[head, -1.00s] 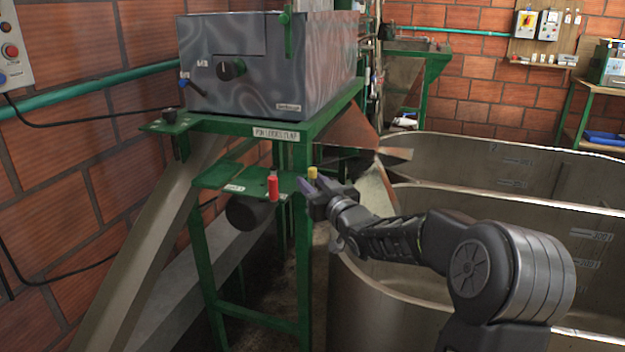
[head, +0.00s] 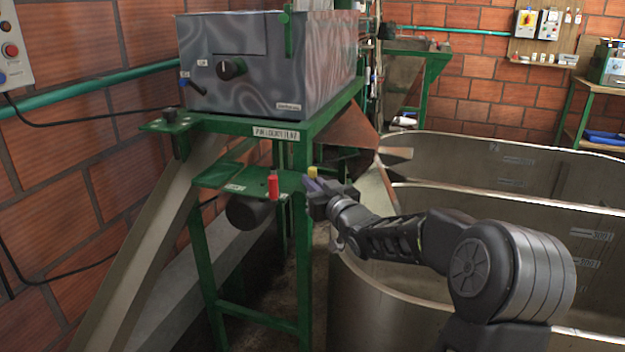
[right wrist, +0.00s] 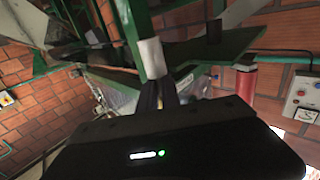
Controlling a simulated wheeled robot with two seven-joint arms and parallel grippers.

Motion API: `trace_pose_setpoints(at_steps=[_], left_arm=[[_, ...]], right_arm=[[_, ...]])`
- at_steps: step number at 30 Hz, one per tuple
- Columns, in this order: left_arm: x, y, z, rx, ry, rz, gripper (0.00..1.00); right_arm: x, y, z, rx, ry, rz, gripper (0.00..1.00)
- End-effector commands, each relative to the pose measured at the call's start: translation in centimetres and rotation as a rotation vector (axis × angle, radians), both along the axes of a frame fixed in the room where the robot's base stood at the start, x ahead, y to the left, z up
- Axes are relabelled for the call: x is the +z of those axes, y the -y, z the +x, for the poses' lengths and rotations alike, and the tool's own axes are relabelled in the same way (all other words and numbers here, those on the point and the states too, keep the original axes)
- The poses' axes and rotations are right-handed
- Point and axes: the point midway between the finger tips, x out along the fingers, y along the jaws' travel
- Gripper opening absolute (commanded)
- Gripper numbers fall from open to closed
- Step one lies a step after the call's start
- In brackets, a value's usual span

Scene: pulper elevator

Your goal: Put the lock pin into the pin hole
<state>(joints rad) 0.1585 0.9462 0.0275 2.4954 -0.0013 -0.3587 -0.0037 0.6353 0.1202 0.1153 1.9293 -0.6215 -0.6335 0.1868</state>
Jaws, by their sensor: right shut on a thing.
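The lock pin (head: 313,172) appears to be the yellow-topped piece at my right gripper. In the right wrist view a pale grey cylinder (right wrist: 152,58), probably its shaft, stands out beyond the fingertips. My right gripper (head: 314,187) is shut on it beside the right end of the low green shelf. The right wrist view shows the dark fingers (right wrist: 168,94) close together. A label reading roughly "pin locks flap" (head: 276,133) is on the green stand's front edge. I cannot make out the pin hole itself. My left gripper is not in view.
A grey metal box (head: 265,70) sits on the stand above. A large steel tank (head: 460,150) lies to the right. A sloping chute (head: 150,245) runs down at left.

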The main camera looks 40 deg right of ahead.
Motion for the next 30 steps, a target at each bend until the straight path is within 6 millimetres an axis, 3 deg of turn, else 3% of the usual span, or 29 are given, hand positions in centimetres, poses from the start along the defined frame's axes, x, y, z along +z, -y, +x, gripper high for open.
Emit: trace_pose_setpoints(at_steps=[16, 30], left_arm=[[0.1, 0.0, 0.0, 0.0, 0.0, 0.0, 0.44], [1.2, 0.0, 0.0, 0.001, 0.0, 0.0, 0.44]], right_arm=[[0.9, 0.0, 0.0, 0.0, 0.002, -0.001, 0.0], [9.0, 0.0, 0.0, 0.0, 0.003, -0.002, 0.0]])
